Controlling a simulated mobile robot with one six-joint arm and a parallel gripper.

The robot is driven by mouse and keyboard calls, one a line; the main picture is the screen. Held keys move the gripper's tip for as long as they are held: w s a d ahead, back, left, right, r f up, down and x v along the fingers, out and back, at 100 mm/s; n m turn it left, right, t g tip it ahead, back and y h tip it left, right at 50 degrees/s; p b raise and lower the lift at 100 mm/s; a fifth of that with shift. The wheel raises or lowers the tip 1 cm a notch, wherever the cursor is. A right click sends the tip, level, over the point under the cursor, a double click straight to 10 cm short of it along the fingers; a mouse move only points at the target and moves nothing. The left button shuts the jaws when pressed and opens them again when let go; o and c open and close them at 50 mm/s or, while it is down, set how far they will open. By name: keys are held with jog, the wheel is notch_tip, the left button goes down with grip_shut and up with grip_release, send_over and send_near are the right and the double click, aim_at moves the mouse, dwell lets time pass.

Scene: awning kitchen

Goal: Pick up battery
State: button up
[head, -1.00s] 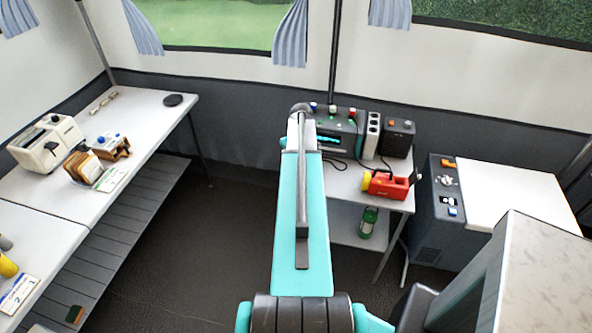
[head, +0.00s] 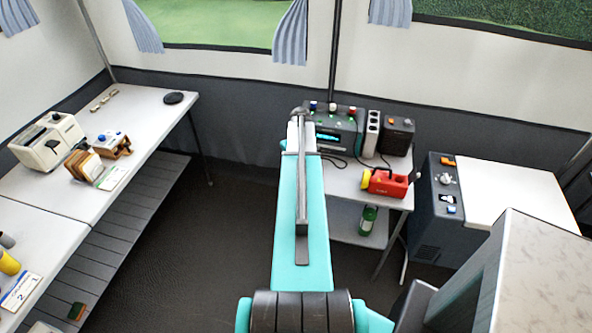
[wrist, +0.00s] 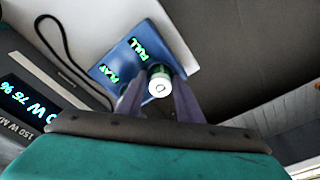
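The battery (wrist: 159,83) shows in the wrist view as a small cylinder with a pale round end facing my camera and a dark green body behind it. It is over a blue mat (wrist: 118,62) with green FULL and FLAT lettering. My gripper (wrist: 158,92) has one finger on each side of the battery. The fingers look spread, with small gaps beside it, though contact is hard to judge. In the head view my arm hides the battery and the mat.
A display unit (head: 338,128), a grey power strip (head: 372,134), a dark box (head: 397,137) and a red device (head: 388,183) stand on the small back table. A green bottle (head: 367,219) is on its lower shelf. A black cable (wrist: 62,55) lies left of the mat.

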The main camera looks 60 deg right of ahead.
jog(key=c, duration=0.6)
jog(key=shift+r, duration=0.15)
jog(key=shift+r+b, duration=0.7)
jog(key=shift+r, duration=0.3)
jog(key=s+r+b, duration=0.1)
jog(key=s, duration=0.4)
jog(key=s+a+r+b, duration=0.1)
jog(key=s+b, duration=0.1)
jog(key=s, duration=0.3)
jog(key=s+a+b, duration=0.1)
jog(key=s+b, duration=0.1)
jog(key=s, duration=0.4)
jog(key=shift+r, duration=0.4)
jog(key=shift+w+r, duration=0.1)
jog(key=shift+r, duration=0.05)
